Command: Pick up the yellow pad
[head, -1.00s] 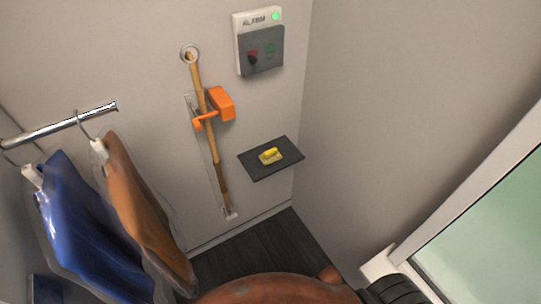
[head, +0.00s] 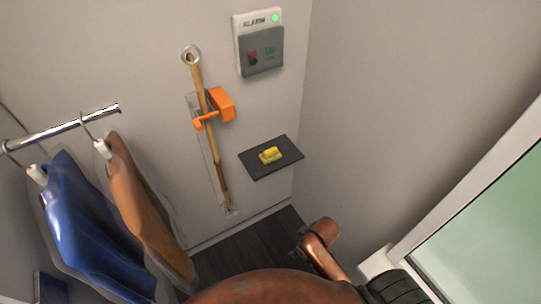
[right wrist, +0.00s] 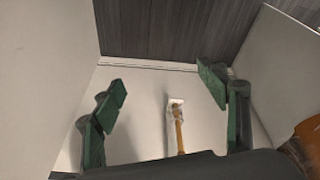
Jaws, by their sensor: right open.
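The yellow pad (head: 270,155) lies on a small dark shelf (head: 287,160) fixed to the back wall in the head view. My right gripper (right wrist: 165,85) shows in the right wrist view with its two green fingers spread wide and nothing between them. Beyond the fingers are the wall, the dark floor and the lower end of the wooden pole. The pad does not show in the right wrist view. In the head view only a copper-coloured link of mine shows at the bottom, below the shelf and apart from it. My left gripper is not in view.
A wooden pole (head: 211,130) with an orange clamp (head: 222,104) stands against the wall left of the shelf. An alarm box (head: 260,52) is above. Blue (head: 88,225) and brown (head: 145,205) bagged garments hang from a rail (head: 62,128) at left. A side wall is close at right.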

